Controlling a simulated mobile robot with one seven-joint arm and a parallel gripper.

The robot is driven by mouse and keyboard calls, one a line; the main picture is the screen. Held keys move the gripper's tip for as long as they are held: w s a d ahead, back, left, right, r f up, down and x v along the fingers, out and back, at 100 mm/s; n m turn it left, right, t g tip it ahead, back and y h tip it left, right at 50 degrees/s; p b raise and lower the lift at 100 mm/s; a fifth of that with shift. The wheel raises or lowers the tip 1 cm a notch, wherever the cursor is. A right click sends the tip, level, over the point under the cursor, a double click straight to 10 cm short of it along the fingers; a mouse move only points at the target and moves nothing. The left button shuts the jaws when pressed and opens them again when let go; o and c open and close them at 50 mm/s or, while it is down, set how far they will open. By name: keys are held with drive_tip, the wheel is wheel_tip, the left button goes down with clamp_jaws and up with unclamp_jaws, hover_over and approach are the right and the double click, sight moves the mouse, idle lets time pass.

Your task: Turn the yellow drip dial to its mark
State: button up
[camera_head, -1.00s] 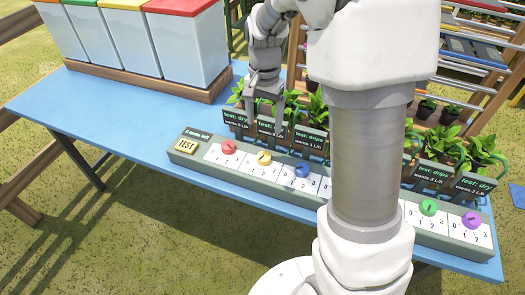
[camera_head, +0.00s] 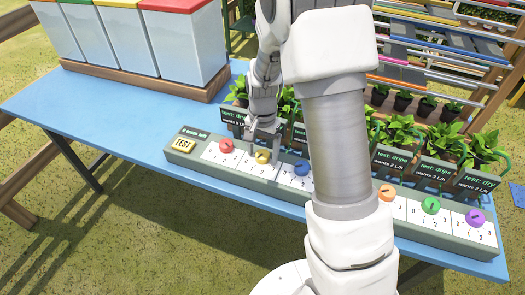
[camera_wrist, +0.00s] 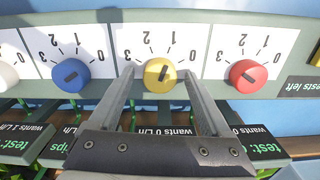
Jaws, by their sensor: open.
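The yellow dial (camera_head: 263,156) is second from the left on the long grey control box (camera_head: 190,158). In the wrist view the yellow dial (camera_wrist: 160,75) lies between my gripper's (camera_wrist: 158,78) two fingertips, which are open, one on each side. I cannot tell whether they touch it. In the head view my gripper (camera_head: 262,138) is at the dial.
A red dial (camera_wrist: 248,75) and a blue dial (camera_wrist: 70,75) flank the yellow one closely. A yellow TEST button (camera_head: 184,143) is at the box's left end. Potted plants with signs (camera_head: 392,160) line the back of the box. Lidded bins (camera_head: 185,45) stand at the back left.

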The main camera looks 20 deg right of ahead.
clamp_jaws()
drive_tip(key=shift+n, duration=0.3)
drive_tip(key=n, duration=0.3)
drive_tip(key=shift+n, duration=2)
unclamp_jaws()
